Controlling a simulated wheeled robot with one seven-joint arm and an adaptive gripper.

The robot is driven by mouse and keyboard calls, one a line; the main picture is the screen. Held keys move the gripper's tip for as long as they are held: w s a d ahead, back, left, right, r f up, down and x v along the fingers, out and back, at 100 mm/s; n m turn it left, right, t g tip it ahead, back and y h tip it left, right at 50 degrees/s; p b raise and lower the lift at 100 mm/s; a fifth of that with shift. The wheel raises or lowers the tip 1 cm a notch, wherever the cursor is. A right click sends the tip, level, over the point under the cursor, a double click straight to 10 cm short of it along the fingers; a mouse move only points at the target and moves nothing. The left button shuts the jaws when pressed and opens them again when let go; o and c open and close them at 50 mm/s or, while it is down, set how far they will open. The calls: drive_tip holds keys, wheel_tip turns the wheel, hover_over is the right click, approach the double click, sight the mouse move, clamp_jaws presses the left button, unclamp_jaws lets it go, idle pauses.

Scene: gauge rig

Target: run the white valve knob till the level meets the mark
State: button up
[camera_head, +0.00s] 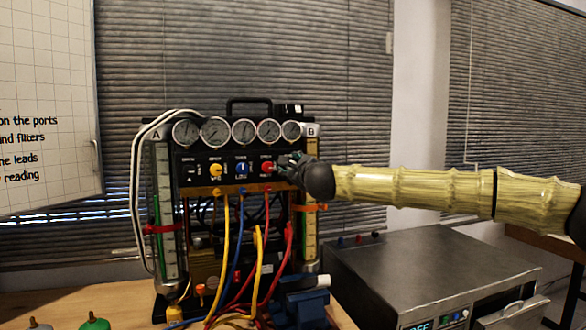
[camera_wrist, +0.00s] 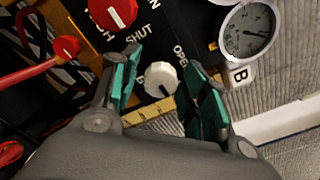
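The white valve knob (camera_wrist: 161,79) shows in the wrist view, with a dark pointer line and the words SHUT and OPEN beside it. My gripper (camera_wrist: 162,84) is open, its green-padded fingers on either side of the knob; I cannot tell whether they touch it. In the head view my gripper (camera_head: 288,165) is at the panel's right end and hides this knob. The right tube B (camera_head: 310,238) has an orange band (camera_head: 312,207); the left tube A (camera_head: 165,195) has green liquid and a red band (camera_head: 162,228). Their exact levels are too small to read.
Yellow (camera_head: 216,170), blue (camera_head: 241,169) and red (camera_head: 266,167) knobs sit left of my gripper, below several gauges (camera_head: 243,131). Coloured hoses (camera_head: 240,265) hang in front. A grey box (camera_head: 430,270) stands at the right, below my arm.

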idle(0.3)
drive_tip(key=v, duration=1.2)
drive_tip(key=shift+r, duration=0.2)
